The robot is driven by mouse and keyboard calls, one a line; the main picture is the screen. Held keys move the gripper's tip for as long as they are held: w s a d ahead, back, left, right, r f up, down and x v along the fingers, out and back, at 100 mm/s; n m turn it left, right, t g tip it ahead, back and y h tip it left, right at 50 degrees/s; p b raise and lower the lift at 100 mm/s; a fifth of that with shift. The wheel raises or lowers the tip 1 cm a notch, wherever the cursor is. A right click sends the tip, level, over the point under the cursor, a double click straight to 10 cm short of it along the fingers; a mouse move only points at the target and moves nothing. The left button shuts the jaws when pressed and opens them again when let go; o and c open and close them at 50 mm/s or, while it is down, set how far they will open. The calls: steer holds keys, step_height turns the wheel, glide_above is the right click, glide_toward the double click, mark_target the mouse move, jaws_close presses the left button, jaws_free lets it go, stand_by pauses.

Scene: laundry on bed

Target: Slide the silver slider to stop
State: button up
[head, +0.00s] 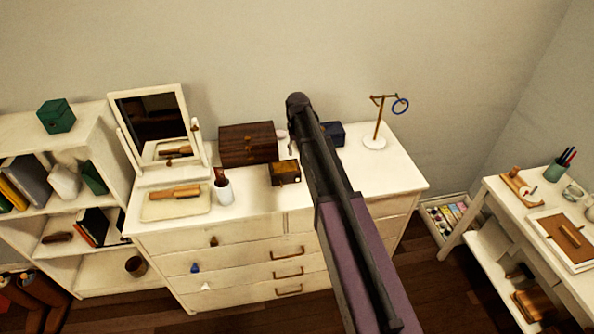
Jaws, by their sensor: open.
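I cannot make out a silver slider in the head view; it may be too small to tell or hidden behind my arm. My dark arm reaches up across the middle of the picture, over the white dresser (255,224). The fingers of my gripper do not show. A small brown box with a gold-toned front (285,173) sits on the dresser just left of my arm. A larger dark wooden box (247,144) stands behind it. My arm covers part of the dresser top.
A tilting mirror (150,108), a brush on a tray (160,214) and a white cup (224,192) stand at the dresser's left. A stand with a blue ring (377,125) is at its right. A shelf (110,272) and a white side table (520,213) flank the dresser.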

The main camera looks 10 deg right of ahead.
mark_target(298, 178)
steer(key=shift+f, duration=0.15)
stand_by(0.3)
step_height(298, 178, down, 14)
steer(key=b, duration=1.4)
steer(key=shift+r, duration=0.25)
